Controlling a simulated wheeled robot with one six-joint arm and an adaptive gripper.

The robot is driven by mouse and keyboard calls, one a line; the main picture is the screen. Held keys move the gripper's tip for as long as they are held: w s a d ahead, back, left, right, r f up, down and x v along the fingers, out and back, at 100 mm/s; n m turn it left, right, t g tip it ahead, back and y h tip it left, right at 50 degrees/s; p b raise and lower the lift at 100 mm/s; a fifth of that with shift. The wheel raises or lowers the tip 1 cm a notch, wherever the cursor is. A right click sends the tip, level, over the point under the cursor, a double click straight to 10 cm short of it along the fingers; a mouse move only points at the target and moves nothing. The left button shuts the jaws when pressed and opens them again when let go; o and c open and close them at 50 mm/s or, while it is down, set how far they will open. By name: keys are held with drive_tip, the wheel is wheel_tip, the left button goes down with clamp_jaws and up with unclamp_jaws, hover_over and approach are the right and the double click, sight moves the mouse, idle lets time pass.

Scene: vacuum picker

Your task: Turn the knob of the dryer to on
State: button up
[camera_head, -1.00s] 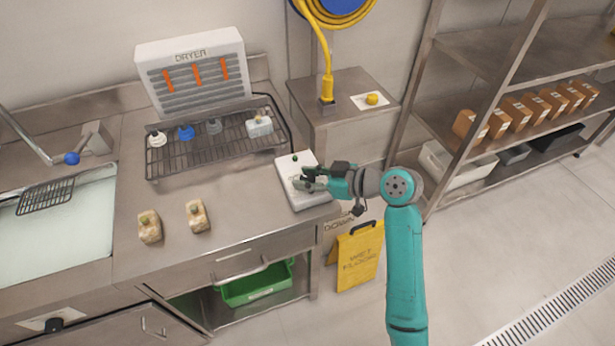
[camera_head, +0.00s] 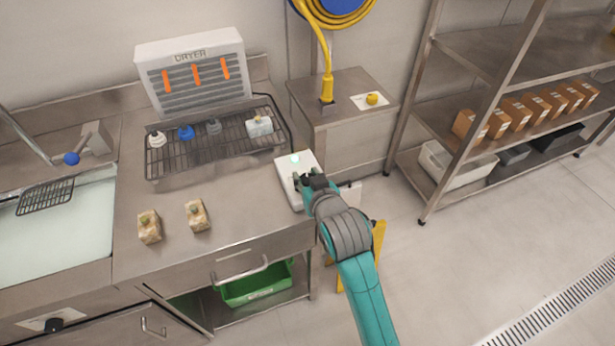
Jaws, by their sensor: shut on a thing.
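The white dryer (camera_head: 192,72) stands at the back of the steel counter, with orange bars on its front. A white control box (camera_head: 287,180) lies at the counter's right end. A small pale green light (camera_head: 294,159) glows at its far end. My gripper (camera_head: 300,181) is over the middle of this box and is shut on the knob. The fingers and wrist hide the knob, so its pointing direction cannot be seen.
A black wire rack (camera_head: 200,158) with several small items stands before the dryer. Two beige blocks, one a speckled block (camera_head: 197,216), lie on the counter. A sink (camera_head: 55,240) is at left. A yellow floor sign (camera_head: 377,240) stands partly behind my arm.

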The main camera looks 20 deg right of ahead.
drive_tip(key=shift+m+g+h, duration=0.7)
drive_tip(key=shift+m+h, duration=1.4)
drive_tip(key=shift+h, duration=0.2)
drive_tip(key=shift+f, duration=0.1)
drive_tip(key=o, duration=1.2)
drive_tip(key=shift+c, duration=0.2)
drive_tip(key=v, duration=1.2)
drive_tip(key=shift+a, duration=0.15)
drive_tip(key=shift+f, duration=0.1)
